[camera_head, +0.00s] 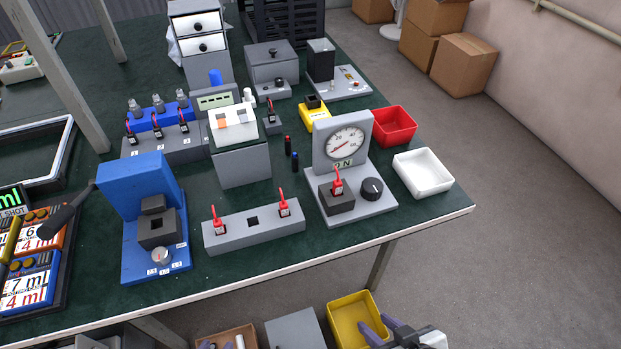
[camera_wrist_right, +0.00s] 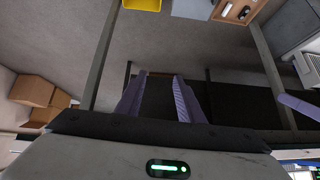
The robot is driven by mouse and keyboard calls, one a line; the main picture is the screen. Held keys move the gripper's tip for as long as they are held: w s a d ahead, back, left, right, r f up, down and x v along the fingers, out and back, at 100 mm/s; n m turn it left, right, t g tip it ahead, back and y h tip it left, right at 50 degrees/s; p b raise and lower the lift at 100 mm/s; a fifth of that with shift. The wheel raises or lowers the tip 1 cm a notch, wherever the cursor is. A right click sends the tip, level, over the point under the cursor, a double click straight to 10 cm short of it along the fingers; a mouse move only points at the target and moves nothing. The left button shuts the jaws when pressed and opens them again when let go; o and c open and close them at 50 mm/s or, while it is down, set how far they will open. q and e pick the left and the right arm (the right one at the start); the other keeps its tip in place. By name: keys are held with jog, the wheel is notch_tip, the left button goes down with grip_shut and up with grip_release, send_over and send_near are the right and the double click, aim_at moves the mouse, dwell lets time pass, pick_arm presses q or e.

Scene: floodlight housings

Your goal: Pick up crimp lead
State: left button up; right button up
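Several short red leads with red and black plug ends stand upright. Two are at the ends of a long grey block, a left lead (camera_head: 217,224) and a right lead (camera_head: 284,206). Another lead (camera_head: 337,186) stands at the dial gauge, and several more (camera_head: 157,131) stand on the grey rack at the back left. I cannot tell which is the crimp lead. My right gripper (camera_head: 376,328) is below the table's front edge, away from all leads. In the right wrist view its purple fingers (camera_wrist_right: 158,98) are apart and empty. A purple finger (camera_wrist_right: 299,108) at that view's right edge may be my left gripper's.
The long grey block (camera_head: 235,233) lies near the front edge, between a blue fixture (camera_head: 150,180) and the gauge stand (camera_head: 375,208). A white tray (camera_head: 422,173) and red tray (camera_head: 394,126) sit at the right. A yellow bin (camera_head: 352,318) is below the table.

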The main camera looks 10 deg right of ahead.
notch_tip(320, 180, up, 8)
jog(key=d+n+g+h, duration=0.1)
jog(key=d+g, duration=0.1)
jog(key=d, duration=0.1)
jog(key=n+t+y, duration=0.1)
jog(key=n+t, duration=0.7)
jog(key=n, duration=2.6)
send_near(336, 181)
jog(key=f+x, duration=0.1)
jog(key=x, duration=0.2)
jog(key=shift+w+d+r+n+y, duration=0.1)
jog(key=shift+d+n+y, duration=0.1)
jog(key=shift+d, duration=0.1)
jog(key=shift+w+d+r+n+y, duration=0.1)
jog(key=shift+w+d+r+n, duration=0.1)
jog(key=shift+d, duration=0.1)
jog(key=shift+w+a+f, duration=0.1)
jog(key=shift+w, duration=0.2)
jog(key=x, duration=0.9)
jog(key=shift+w+a+f+b, duration=0.2)
jog(key=shift+a+b, duration=0.1)
jog(key=shift+a, duration=0.05)
grip_shut()
